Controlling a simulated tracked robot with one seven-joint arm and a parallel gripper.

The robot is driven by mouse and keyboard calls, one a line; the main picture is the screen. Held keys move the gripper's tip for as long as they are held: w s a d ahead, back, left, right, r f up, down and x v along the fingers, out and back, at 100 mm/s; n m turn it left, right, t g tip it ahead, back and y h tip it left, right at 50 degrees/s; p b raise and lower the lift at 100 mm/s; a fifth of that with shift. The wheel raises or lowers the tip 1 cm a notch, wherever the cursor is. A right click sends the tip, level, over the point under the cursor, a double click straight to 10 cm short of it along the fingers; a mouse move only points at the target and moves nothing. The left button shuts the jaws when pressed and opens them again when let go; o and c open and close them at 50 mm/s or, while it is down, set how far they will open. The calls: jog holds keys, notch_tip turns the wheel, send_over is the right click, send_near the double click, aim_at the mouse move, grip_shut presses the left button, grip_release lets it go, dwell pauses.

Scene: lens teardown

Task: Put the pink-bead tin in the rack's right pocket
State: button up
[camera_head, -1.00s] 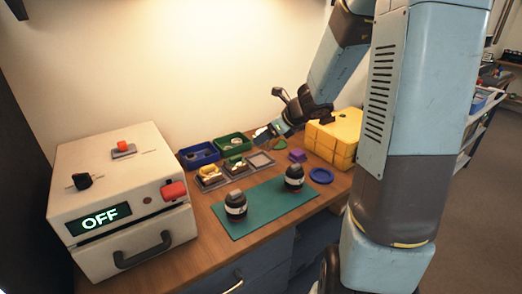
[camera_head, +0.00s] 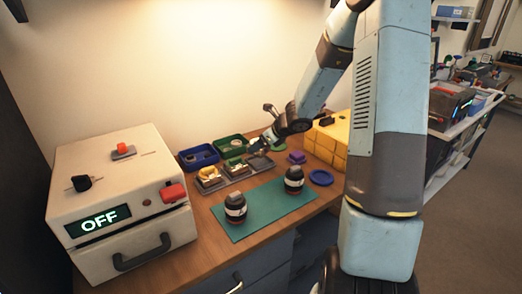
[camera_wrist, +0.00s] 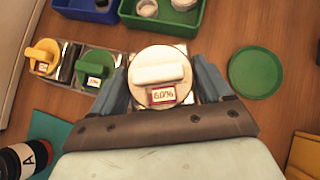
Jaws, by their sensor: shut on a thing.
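A round, pale tin (camera_wrist: 158,61) with a white bar on top and a small pink-edged label is between my fingers in the wrist view. My gripper (camera_wrist: 160,80) is shut on it, one finger on each side. No beads show. The grey rack (camera_wrist: 68,64) lies below, with a yellow-knobbed tin (camera_wrist: 42,57) in its left pocket and a green-knobbed tin (camera_wrist: 95,66) in its middle pocket. The held tin covers most of the right pocket. In the head view my gripper (camera_head: 263,146) is over the rack's right end; whether the tin touches the pocket cannot be told.
A blue bin (camera_head: 199,156) and a green bin (camera_head: 232,145) stand behind the rack. A green disc (camera_wrist: 256,72) lies right of the tin. Two dark lens barrels (camera_head: 235,208) stand on the teal mat (camera_head: 265,209).

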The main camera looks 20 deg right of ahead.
jog(key=shift+f, duration=1.35)
jog(key=shift+f, duration=0.3)
jog(key=o, duration=1.1)
jog(key=shift+o, duration=0.2)
jog(key=shift+r, duration=0.1)
